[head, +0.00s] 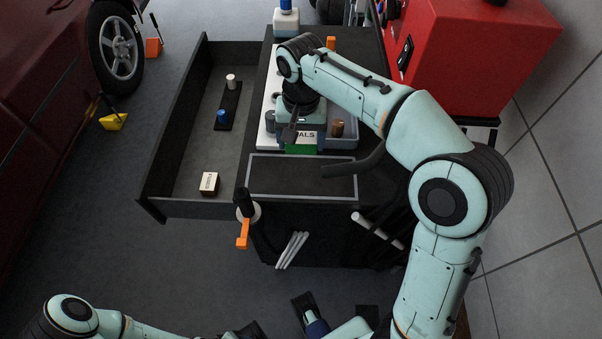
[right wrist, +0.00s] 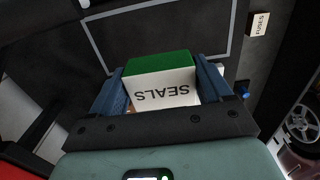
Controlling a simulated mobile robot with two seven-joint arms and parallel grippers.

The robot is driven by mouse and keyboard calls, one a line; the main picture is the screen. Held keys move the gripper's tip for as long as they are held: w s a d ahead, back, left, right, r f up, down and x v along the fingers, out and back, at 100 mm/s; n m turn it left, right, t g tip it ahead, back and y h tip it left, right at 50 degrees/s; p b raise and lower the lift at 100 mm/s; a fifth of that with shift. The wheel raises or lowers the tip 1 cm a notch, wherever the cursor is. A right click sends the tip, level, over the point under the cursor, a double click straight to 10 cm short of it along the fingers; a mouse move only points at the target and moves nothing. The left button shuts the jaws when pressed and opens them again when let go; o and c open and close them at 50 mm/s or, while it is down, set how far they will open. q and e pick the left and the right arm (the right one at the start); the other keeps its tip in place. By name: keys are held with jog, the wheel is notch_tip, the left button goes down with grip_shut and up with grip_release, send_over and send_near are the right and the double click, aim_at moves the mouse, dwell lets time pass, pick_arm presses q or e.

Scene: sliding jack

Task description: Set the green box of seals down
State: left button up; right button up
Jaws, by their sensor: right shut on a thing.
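The box of seals (right wrist: 162,88) has a green face and a white face marked SEALS. In the right wrist view it sits between the two blue fingers of my right gripper (right wrist: 160,92), which is shut on it. In the head view the box (head: 302,147) shows below the right gripper (head: 298,128), at the far edge of a grey-outlined dark rectangle (head: 300,190) on the cabinet top. The gripper hides part of the box. I cannot tell whether the box touches the surface.
Beside the box is a grey tray (head: 345,140) with a brown cylinder (head: 337,129). An open drawer (head: 170,205) at left holds a small labelled fuses box (head: 209,183) and a black strip with two small cylinders. A red case (head: 470,60) stands at right. The outlined rectangle is bare.

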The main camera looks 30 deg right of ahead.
aim_at(301, 178)
notch_tip(301, 178, down, 13)
jog(key=b, duration=0.2)
jog(key=shift+b, duration=0.3)
jog(key=shift+f, duration=0.15)
jog(key=o, duration=0.9)
jog(key=shift+o, duration=0.4)
notch_tip(301, 178, up, 12)
jog(key=p, duration=0.3)
jog(key=shift+r, duration=0.2)
